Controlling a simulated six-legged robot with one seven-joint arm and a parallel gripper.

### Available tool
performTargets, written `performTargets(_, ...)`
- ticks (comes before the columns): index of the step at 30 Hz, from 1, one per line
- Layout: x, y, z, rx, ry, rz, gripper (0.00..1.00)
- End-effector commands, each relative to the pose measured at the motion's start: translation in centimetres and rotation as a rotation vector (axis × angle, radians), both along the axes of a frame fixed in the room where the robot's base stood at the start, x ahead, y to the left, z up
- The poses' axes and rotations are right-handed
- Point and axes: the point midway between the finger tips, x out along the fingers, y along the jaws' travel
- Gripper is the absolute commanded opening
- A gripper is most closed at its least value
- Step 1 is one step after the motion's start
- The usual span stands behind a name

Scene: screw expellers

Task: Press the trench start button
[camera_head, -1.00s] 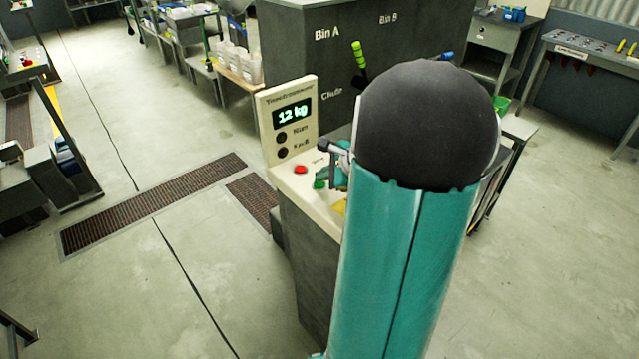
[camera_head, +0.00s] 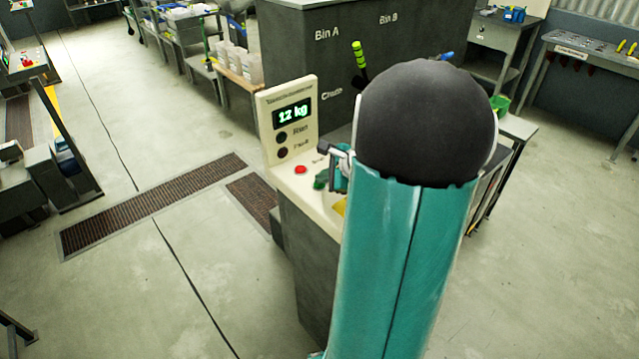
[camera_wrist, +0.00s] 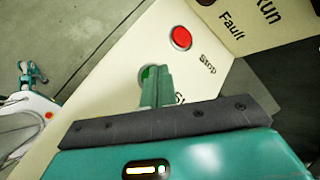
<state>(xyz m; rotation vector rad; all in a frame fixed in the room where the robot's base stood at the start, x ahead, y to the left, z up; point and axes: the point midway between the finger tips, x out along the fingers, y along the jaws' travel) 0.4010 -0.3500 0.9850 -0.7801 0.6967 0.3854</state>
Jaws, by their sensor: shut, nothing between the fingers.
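The green start button (camera_wrist: 146,75) sits on the cream control panel (camera_wrist: 120,60). It is partly hidden behind my fingers in the wrist view, and its label beside them is partly covered. The green button also shows in the head view (camera_head: 321,181), just left of my gripper (camera_head: 341,181). In the wrist view my gripper (camera_wrist: 157,72) is shut and empty, with its teal fingertips over the edge of the button. I cannot tell whether they touch it. The red Stop button (camera_wrist: 181,38) lies up and to the right, clear of the fingers.
The upright display (camera_head: 291,115) at the panel's back reads 12 kg, with dark Run and Fault lamps. The big grey bin unit (camera_head: 330,50) stands behind, with a yellow-green handled lever (camera_head: 359,55) in front. The floor left of the console is open, with drain grates (camera_head: 150,205).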

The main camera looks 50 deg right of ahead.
Motion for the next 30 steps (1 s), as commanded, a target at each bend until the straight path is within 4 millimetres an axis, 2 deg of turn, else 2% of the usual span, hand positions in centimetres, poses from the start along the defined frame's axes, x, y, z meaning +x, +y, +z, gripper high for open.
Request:
performTargets(15,0.0,0.0,-0.2,-0.001,0.001,-0.001,0.00)
performTargets(30,0.0,0.0,1.5,0.000,0.001,0.001,0.00)
